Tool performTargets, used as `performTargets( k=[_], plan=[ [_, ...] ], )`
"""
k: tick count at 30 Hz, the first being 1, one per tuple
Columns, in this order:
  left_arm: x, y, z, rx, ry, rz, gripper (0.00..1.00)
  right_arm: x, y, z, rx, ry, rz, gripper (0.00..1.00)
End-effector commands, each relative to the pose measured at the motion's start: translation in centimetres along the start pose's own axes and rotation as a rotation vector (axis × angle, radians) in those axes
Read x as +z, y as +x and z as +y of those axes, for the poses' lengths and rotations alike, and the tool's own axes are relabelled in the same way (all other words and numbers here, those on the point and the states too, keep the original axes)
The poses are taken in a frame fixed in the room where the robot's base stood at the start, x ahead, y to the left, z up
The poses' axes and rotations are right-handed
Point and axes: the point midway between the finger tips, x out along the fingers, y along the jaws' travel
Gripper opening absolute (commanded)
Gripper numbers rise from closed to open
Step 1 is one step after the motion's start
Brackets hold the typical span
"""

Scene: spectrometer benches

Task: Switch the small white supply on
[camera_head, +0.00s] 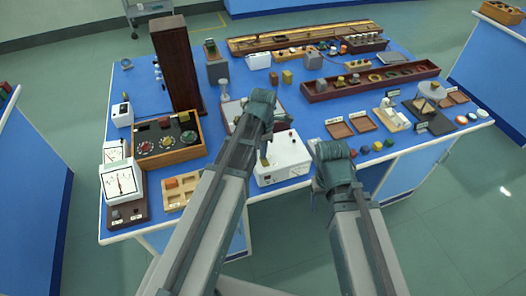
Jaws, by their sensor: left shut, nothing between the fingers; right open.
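A white box-shaped supply (290,150) stands at the front edge of the blue bench, near the middle. Its front panel carries a small meter or display and dark knobs; a switch is too small to make out. My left gripper (264,158) points down at the left part of the supply's top, shut and empty. I cannot tell if it touches the supply. My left arm hides part of the supply's left side. My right gripper (316,188) is open at the bench's front edge, just right of the supply, largely hidden by its own wrist.
A wooden box with dials (166,139) and a white meter (122,181) stand on the left. A tall brown case (176,65) rises behind. A long red-brown tray (370,84) lies further back.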

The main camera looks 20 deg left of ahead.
Motion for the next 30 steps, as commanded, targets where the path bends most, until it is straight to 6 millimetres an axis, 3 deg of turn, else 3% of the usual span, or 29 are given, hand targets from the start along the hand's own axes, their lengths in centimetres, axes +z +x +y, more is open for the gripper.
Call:
performTargets(
  k=[21, 30],
  plan=[
    [0.0, 0.5, 0.0, 0.000, 0.000, 0.000, 0.00, 0.0, 0.5, -0.1, 0.000, 0.000, 0.000, 0.66],
    [-0.1, 0.1, -1.0, -0.002, 0.001, 0.001, 0.00, 0.0, 0.1, 0.0, 0.000, 0.000, 0.000, 0.66]
  ],
)
